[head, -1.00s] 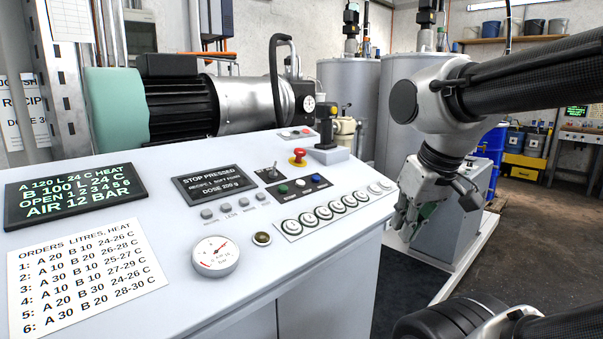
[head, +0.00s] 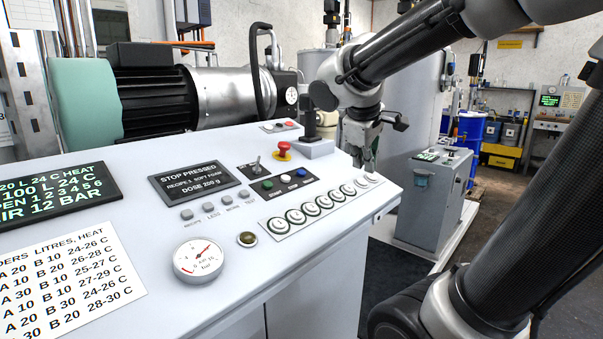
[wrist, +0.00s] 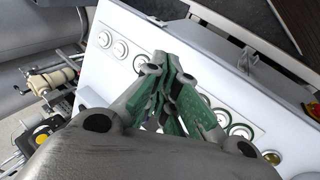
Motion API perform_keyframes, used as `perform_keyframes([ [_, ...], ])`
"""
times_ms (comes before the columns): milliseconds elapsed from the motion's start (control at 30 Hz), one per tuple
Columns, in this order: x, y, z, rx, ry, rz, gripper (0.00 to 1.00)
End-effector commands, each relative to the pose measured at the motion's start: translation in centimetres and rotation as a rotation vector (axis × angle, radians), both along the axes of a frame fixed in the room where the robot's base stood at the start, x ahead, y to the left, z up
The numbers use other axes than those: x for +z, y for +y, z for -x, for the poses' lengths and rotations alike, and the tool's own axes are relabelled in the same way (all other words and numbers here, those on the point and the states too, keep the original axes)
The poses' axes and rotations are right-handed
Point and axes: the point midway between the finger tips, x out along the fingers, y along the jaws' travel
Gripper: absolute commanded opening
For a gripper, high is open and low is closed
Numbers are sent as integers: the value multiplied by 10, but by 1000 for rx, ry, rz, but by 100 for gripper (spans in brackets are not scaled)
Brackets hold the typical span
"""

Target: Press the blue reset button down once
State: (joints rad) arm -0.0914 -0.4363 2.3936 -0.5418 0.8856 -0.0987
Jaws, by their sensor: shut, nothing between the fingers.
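The blue button (head: 302,173) sits at the right end of a small dark strip on the sloping console (head: 350,225). A white button (head: 285,178) and a green button (head: 267,184) are beside it on the left. My gripper (head: 370,168) is shut and empty, pointing down over the console's right end, to the right of the blue button and apart from it. In the wrist view the closed fingers (wrist: 166,62) stand over the row of round buttons (wrist: 112,44). I cannot make out the blue button there.
The red mushroom knob (head: 284,150), a toggle switch (head: 257,167) and a joystick (head: 311,128) stand up from the panel close to the strip. The round white buttons (head: 325,202) run along its front edge. The screen (head: 194,181) reads "STOP PRESSED".

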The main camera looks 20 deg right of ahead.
Motion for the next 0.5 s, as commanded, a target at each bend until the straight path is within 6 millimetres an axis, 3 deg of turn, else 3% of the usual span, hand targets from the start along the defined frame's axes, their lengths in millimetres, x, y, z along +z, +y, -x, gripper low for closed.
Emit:
perform_keyframes([
  [33,6,0,-31,83,23,95,0],
  [100,17,3,-70,194,42,222,0],
  [200,27,13,-117,328,65,367,0],
  [333,33,27,-155,446,81,485,0],
  [500,35,34,-172,498,87,539,0],
])
